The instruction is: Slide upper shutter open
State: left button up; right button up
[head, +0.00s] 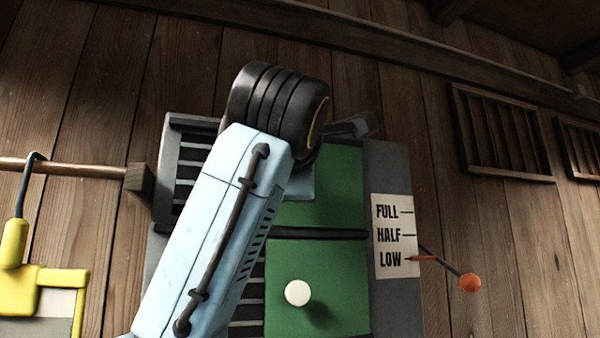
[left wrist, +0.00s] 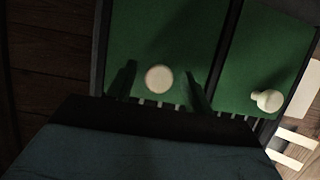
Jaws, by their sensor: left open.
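The upper shutter (head: 330,200) is a green panel in a grey slatted frame on the wooden wall, with slats bare to its left. My left arm covers part of it and hides its knob in the head view. In the left wrist view the upper shutter (left wrist: 140,35) shows its pale round knob (left wrist: 158,79). My left gripper (left wrist: 159,85) is open; dark finger-like shapes lie on either side of the knob, apart from it. My right gripper is not in view.
The lower green shutter (head: 335,275) has a white knob (head: 297,293). A FULL, HALF, LOW label (head: 395,237) is at right, with an orange-ended lever (head: 470,282) beside it. A yellow frame (head: 45,278) and wooden rod (head: 70,168) are at left. Wall vents (head: 500,135) are at right.

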pick_arm(q)
jog(key=s+b, duration=0.5)
jog(key=s, duration=0.8)
jog(key=shift+s+a, duration=0.15)
jog(key=shift+a, duration=0.2)
